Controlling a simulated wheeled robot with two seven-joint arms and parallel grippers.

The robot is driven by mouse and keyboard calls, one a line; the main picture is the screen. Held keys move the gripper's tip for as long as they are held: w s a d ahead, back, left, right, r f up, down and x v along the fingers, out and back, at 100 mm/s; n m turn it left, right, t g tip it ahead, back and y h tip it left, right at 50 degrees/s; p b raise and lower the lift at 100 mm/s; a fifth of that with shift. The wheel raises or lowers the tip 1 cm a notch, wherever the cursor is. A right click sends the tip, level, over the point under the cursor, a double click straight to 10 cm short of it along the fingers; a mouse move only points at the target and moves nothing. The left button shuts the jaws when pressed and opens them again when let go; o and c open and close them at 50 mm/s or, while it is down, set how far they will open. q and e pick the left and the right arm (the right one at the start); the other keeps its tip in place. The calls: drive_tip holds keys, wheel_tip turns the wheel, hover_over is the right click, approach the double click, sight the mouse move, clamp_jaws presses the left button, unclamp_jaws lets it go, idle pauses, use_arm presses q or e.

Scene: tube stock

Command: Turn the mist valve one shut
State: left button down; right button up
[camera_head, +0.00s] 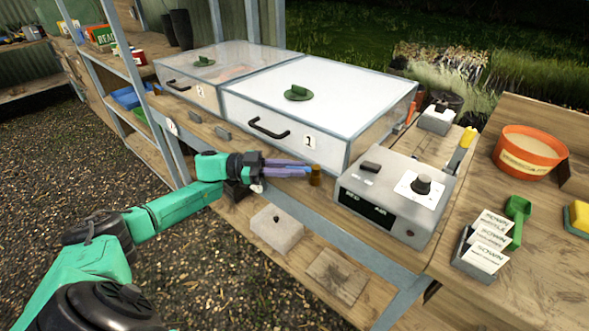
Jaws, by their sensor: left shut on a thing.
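My left gripper (307,170) reaches in from the left at the front edge of the bench, below the box labelled 1. Its bluish fingers are closed on a small brown, brass-like piece (316,177), which seems to be mist valve one. The fingers hide much of it, so I cannot tell how far it is turned. My right gripper is not in view.
A grey control box (378,215) with a black dial stands right of the valve. A second lidded box (184,95) is to the left. Seed packets (484,246), a green scoop (517,212) and an orange tub (525,165) sit on the right bench. A pale block (276,229) lies below.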

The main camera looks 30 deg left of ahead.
use_arm(q)
drive_tip(key=c, duration=0.8)
unclamp_jaws()
drive_tip(key=shift+c, duration=0.2)
